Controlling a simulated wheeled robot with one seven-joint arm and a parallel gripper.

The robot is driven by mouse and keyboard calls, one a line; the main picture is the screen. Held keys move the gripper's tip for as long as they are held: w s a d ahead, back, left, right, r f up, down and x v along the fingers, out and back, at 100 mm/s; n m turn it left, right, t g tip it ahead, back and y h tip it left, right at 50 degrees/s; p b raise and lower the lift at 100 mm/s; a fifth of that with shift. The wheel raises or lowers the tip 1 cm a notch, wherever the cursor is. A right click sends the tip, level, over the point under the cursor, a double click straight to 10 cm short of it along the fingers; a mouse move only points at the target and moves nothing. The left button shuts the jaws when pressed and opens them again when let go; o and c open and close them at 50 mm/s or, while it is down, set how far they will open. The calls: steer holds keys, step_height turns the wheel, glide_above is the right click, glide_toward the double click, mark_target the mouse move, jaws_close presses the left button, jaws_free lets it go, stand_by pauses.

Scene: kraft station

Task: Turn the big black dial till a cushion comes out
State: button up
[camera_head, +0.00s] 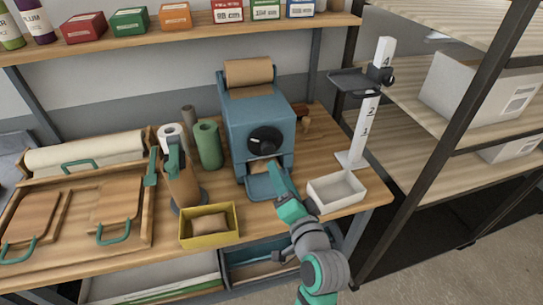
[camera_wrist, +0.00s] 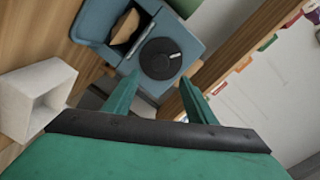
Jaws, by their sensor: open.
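The big black dial (camera_head: 264,140) sits on the front of a blue dispenser (camera_head: 262,110) on the wooden bench. A roll of brown paper (camera_head: 249,72) lies on top of the dispenser. Below the dial is an opening with brown material showing at it, above a blue tray (camera_head: 265,184). My gripper (camera_head: 277,172) is in front of the tray, below the dial. In the wrist view the dial (camera_wrist: 160,58) shows beyond my open, empty fingers (camera_wrist: 160,98), apart from them. The brown material (camera_wrist: 127,30) also shows at the opening there.
A yellow box (camera_head: 209,239) holding a brown cushion stands front left of the dispenser. A white open box (camera_head: 336,186) stands at the right, near a white numbered post (camera_head: 366,130). Green and white rolls (camera_head: 208,143) stand to the left. A dark-framed shelf is at far right.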

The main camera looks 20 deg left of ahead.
mark_target(269, 152)
steer(key=w+a+n, duration=0.1)
steer(key=w+n, duration=0.1)
steer(key=n, duration=0.1)
steer(key=w+a+n, duration=0.2)
steer(key=w+n, duration=0.1)
steer(key=n, duration=0.1)
steer(key=w+a+n, duration=0.2)
steer(key=n, duration=0.2)
steer(key=shift+w+a+f+t, duration=0.15)
steer(key=shift+a+f+t, duration=0.05)
steer(key=shift+f+t, duration=0.2)
steer(key=shift+x, duration=0.85)
steer(key=c, duration=1)
